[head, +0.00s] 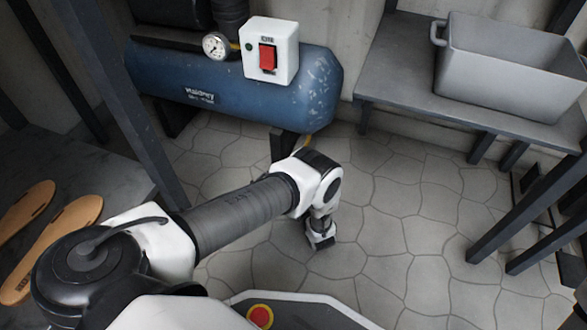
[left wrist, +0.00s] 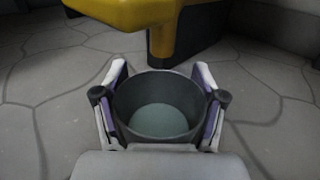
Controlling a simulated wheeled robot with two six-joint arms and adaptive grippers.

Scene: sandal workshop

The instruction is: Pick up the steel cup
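The steel cup (left wrist: 160,119), a round dark grey open vessel, shows in the left wrist view between the two fingers of my left gripper (left wrist: 160,68). The fingers lie against its left and right sides, and I look down into its empty inside. In the head view my left arm reaches in from the left and bends down, with its gripper (head: 320,238) small and low over the floor. The cup cannot be made out there. My right gripper is in neither view.
A blue compressor tank (head: 235,88) with a red switch box stands at the back. A grey bin (head: 505,70) sits on a bench (head: 400,75) at right. Sandal soles (head: 55,240) lie at left. A yellow object (left wrist: 185,30) is beyond the cup. Stone floor (head: 410,220) is open mid-right.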

